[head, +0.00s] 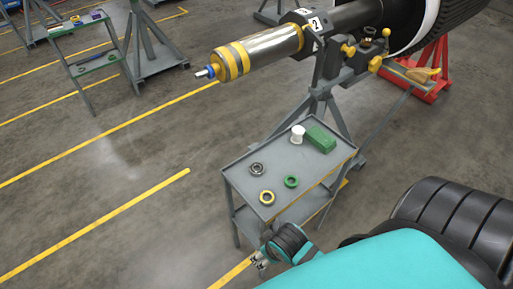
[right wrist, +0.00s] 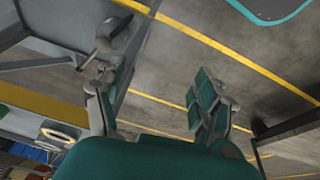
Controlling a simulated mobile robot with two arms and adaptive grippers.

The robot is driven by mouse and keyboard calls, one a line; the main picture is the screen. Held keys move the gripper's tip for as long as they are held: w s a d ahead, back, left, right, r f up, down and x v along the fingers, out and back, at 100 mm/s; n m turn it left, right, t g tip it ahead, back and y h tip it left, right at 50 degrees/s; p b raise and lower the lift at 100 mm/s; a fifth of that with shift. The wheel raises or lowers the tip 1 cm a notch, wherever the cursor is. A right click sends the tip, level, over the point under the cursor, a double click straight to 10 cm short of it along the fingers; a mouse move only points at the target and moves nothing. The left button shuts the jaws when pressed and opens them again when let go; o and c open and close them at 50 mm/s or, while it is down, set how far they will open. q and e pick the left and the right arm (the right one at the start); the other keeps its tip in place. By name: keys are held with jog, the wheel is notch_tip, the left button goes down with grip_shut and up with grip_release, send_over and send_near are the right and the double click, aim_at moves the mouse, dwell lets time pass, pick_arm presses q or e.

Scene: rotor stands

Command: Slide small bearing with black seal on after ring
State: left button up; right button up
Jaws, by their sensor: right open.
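A small dark ring (head: 257,168), which looks like the bearing with the black seal, lies flat on the left part of the grey cart top (head: 240,178). The rotor shaft (head: 270,46) points left above and behind the cart, with yellow bands near its end. A blue ring (head: 212,71) sits around its narrow tip. My right gripper (head: 262,263) is low at the cart's front corner, apart from the rings. In the right wrist view my right gripper (right wrist: 157,98) is open, with nothing between its fingers. My left gripper is out of view.
A yellow ring (head: 267,197), a green ring (head: 291,181), a white spool (head: 297,134) and a green box (head: 321,138) share the cart top. A grey stand (head: 328,82) supports the rotor behind the cart. Open floor lies to the left.

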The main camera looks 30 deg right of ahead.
jog(key=w+r+n+t+h, duration=0.1)
jog(key=w+r+n+t, duration=0.9)
jog(key=w+r, duration=0.95)
jog(key=w+a+r+n+t+y, duration=0.5)
jog(key=w+r+n, duration=0.2)
jog(key=r+n, duration=0.1)
jog(key=a+r+n+g+y+b, duration=0.1)
jog(key=a+r+n+g+y, duration=0.25)
jog(key=a+n+y, duration=0.95)
jog(key=n+g+h, duration=1.5)
jog(key=n+h, duration=0.2)
jog(key=n, duration=0.5)
send_near(257, 170)
notch_tip(257, 170, down, 7)
jog(key=b, duration=0.7)
jog(key=shift+s+a+f+b, duration=0.1)
jog(key=shift+s+b, duration=0.05)
jog(key=shift+b, duration=0.15)
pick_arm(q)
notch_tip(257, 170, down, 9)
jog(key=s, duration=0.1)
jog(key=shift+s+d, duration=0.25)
